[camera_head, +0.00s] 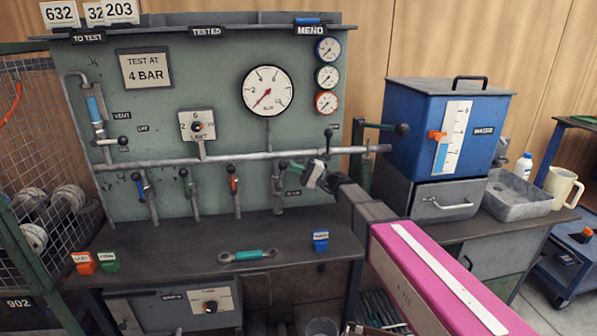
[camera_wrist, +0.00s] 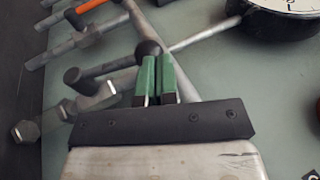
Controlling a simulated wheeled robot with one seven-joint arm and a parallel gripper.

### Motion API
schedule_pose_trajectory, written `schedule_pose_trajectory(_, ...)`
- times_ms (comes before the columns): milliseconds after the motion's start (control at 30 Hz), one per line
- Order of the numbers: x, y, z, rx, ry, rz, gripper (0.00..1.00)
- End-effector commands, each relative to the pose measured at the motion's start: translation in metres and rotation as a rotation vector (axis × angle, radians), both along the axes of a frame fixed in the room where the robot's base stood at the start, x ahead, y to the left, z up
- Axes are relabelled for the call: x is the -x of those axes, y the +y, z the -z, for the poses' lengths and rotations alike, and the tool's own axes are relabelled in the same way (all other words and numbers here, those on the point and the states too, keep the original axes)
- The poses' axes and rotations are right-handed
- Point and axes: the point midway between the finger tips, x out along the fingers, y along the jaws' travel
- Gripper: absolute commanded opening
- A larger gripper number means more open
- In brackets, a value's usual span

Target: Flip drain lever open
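My gripper (camera_head: 286,165) reaches in from the right to the lower right of the test panel, just below the long horizontal pipe. Its two green fingers (camera_wrist: 157,62) are close together with only a thin gap. A black ball knob (camera_wrist: 149,48) on a lever rod lies right at the fingertips in the wrist view. Nothing is clearly held between the fingers, and I cannot tell whether they touch the knob. The rightmost lower valve stub (camera_head: 278,198) hangs under my gripper, beside a small dark label too small to read. My gripper partly hides its lever.
The horizontal pipe (camera_head: 230,157) crosses above. A large gauge (camera_head: 268,91) sits higher. A teal-handled wrench (camera_head: 248,255) lies on the bench. A blue tank (camera_head: 450,125) stands at right.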

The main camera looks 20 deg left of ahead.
Motion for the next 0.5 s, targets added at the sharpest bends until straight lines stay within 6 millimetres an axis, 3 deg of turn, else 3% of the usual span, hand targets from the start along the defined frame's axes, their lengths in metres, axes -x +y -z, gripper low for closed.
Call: schedule_pose_trajectory(500,0.0049,0.0093,-0.0067,-0.001,0.001,0.001,0.00)
